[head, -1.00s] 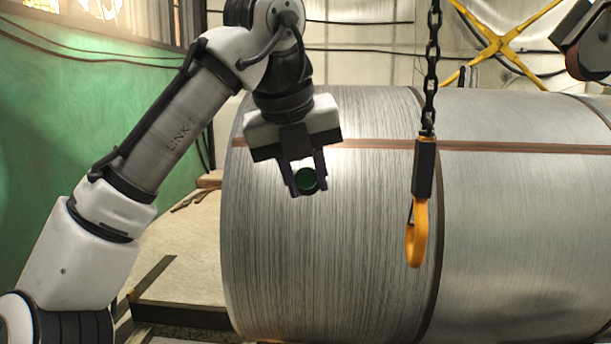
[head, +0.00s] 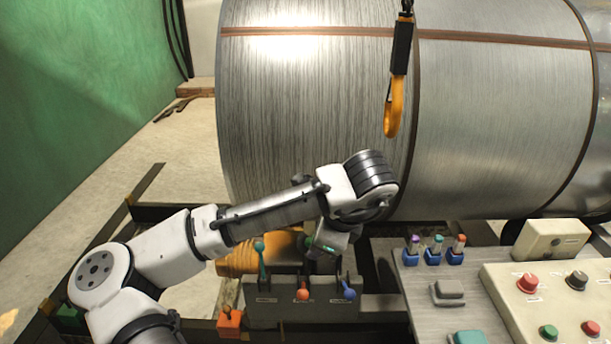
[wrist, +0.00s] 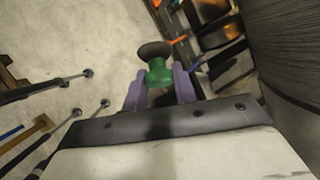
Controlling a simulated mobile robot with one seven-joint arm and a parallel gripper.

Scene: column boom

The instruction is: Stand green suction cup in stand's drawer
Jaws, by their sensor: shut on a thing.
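The green suction cup (wrist: 157,73) is between the two purple fingers of my gripper (wrist: 160,88) in the wrist view. Its dark round cup end points away from my palm, and the fingers are shut on its green body. In the head view my gripper (head: 322,246) is low, just behind the lever box, and my own arm partly covers it. Only a small bit of green shows there. I cannot make out the stand's drawer for certain. Dark compartments with orange parts (wrist: 222,35) show at the upper right of the wrist view.
A grey lever box (head: 275,312) with teal, red and blue levers stands close in front of my gripper. An orange cylinder (head: 238,262) lies behind it. A large metal coil (head: 310,110) and a hanging orange hook (head: 394,108) are above. A button panel (head: 560,310) is at right.

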